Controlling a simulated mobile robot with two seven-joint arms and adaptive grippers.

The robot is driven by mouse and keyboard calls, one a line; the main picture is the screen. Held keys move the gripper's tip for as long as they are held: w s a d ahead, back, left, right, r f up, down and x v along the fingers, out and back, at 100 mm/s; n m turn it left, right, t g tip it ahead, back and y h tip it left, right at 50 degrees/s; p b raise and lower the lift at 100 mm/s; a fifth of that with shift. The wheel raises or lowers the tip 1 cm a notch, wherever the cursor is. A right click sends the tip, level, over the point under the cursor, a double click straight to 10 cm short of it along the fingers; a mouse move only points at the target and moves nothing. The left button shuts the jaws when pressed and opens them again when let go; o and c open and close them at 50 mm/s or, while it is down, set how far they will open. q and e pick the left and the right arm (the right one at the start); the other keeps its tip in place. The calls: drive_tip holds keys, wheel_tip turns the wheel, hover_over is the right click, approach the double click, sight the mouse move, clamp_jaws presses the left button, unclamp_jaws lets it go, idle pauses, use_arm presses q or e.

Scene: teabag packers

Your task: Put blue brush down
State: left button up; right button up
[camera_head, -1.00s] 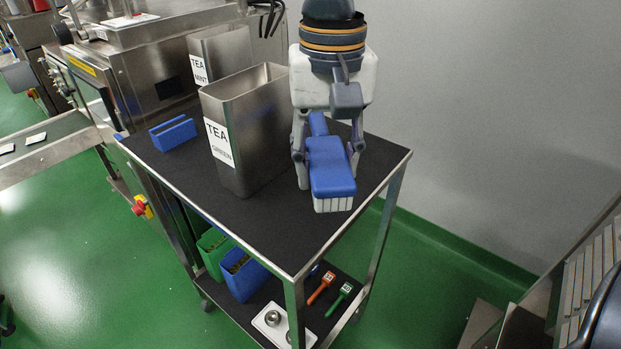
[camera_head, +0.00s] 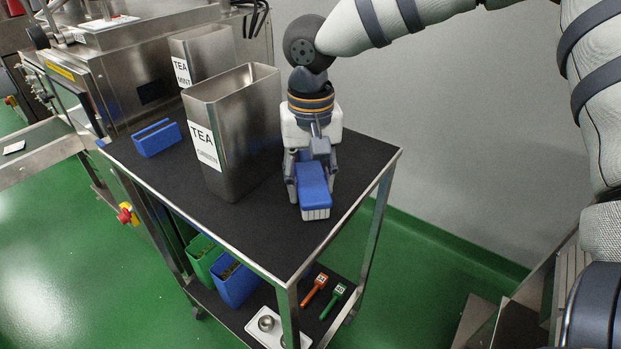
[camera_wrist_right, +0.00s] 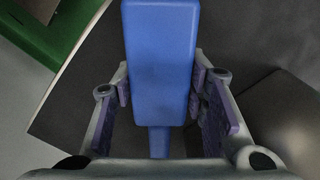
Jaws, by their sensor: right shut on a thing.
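The blue brush (camera_head: 314,187) with pale bristles at its near end is in my right gripper (camera_head: 311,176), over the right part of the cart's black top (camera_head: 255,235). My right gripper points down and is shut on the brush, one finger on each side. The brush is low over the top; I cannot tell whether its bristles touch. In the right wrist view the blue brush (camera_wrist_right: 160,60) runs between the fingers of my right gripper (camera_wrist_right: 160,95). My left gripper is not in view.
A steel bin labelled TEA (camera_head: 240,130) stands left of my right gripper, with another bin (camera_head: 205,50) behind it. A blue holder (camera_head: 156,138) is at the left edge. The front of the top is bare. Blue and green containers, a white tray and orange and green tools are below.

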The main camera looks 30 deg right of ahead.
drive_tip(key=o, duration=1.3)
drive_tip(key=shift+f, duration=0.15)
wheel_tip(320, 180, up, 12)
drive_tip(key=shift+r, duration=0.2)
